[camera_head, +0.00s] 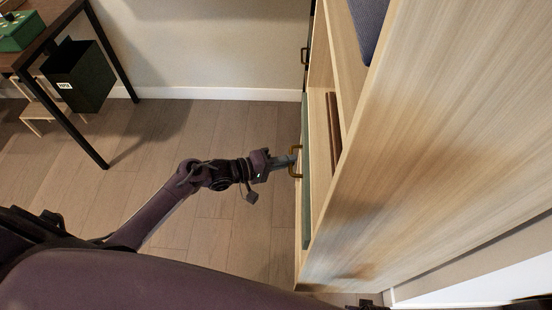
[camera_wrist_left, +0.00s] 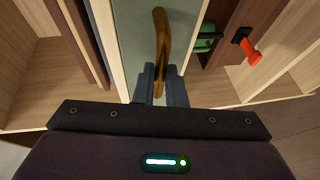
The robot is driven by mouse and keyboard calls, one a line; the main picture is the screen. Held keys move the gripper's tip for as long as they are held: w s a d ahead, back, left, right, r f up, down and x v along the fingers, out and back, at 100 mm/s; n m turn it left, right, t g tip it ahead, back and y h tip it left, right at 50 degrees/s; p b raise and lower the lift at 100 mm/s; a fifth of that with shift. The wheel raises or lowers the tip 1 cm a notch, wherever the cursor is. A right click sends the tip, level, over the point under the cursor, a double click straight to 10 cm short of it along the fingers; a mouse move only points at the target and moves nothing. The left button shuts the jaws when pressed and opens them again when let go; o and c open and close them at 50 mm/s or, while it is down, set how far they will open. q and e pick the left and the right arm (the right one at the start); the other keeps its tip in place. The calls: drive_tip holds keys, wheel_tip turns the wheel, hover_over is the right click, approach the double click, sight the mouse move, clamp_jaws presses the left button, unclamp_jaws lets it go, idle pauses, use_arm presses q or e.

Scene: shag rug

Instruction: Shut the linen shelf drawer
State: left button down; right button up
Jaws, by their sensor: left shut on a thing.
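The linen shelf (camera_head: 430,140) is a tall pale-wood unit on the right of the head view. A grey-green drawer front (camera_head: 306,150) shows edge-on along its front side, and also in the wrist view (camera_wrist_left: 138,35). It looks close to the shelf's front edge; any gap is hard to judge. A curved brass handle (camera_head: 296,173) stands out from it and also shows in the wrist view (camera_wrist_left: 161,40). My left gripper (camera_head: 287,161) is shut on the handle, its fingers (camera_wrist_left: 160,85) at the handle's near end. My right gripper is not in view.
Open compartments with a brown board (camera_head: 333,125) and blue-grey cloth (camera_head: 368,22) are in the shelf. The wrist view shows a green item (camera_wrist_left: 207,38) and a red-handled item (camera_wrist_left: 248,48). A dark bin (camera_head: 80,75) stands by a desk at left. The wood floor between is clear.

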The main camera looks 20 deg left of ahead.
use_arm(q)
drive_tip(key=shift+w+d, duration=0.15)
drive_tip(key=shift+d, duration=0.45)
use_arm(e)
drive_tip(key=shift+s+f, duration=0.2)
use_arm(q)
drive_tip(key=c, duration=1.5)
unclamp_jaws()
drive_tip(key=shift+d, duration=0.15)
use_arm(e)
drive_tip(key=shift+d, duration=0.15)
use_arm(q)
drive_tip(key=p+v, duration=0.1)
drive_tip(key=v, duration=0.6)
drive_tip(key=shift+a, duration=0.35)
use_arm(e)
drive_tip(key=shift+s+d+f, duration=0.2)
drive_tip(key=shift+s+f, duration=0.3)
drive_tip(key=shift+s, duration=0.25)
